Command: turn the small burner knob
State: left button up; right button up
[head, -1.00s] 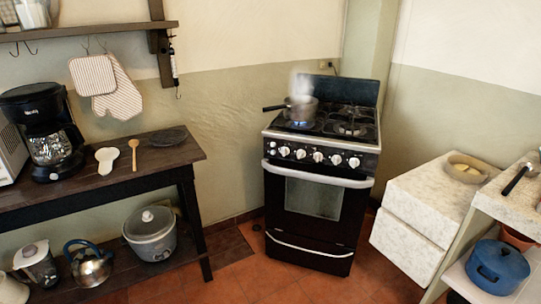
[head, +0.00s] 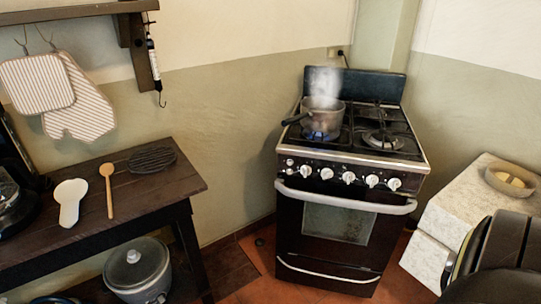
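The stove (head: 330,215) stands in the corner with a row of several white knobs (head: 349,177) on its dark front panel. The knobs look alike, and I cannot tell which one is for the small burner. A steaming metal pot (head: 322,115) sits on a left burner, with a blue flame (head: 320,135) under it. Its dark handle points left. The other burners show no flame. Neither of my grippers is in view; only a dark part that seems to be my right arm shows at the lower right, well apart from the knobs.
A dark wooden table (head: 150,205) with a spoon rest (head: 70,200), a wooden spoon (head: 108,190) and a black trivet (head: 152,160) stands left. A pale counter block (head: 450,205) with a bowl (head: 512,182) stands right. An oven handle (head: 345,201) juts out below the knobs. Tiled floor lies before the stove.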

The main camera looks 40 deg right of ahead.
aim_at(326, 174)
jog(key=z, duration=0.55)
jog(key=i, duration=1.3)
jog(key=z, duration=1.05)
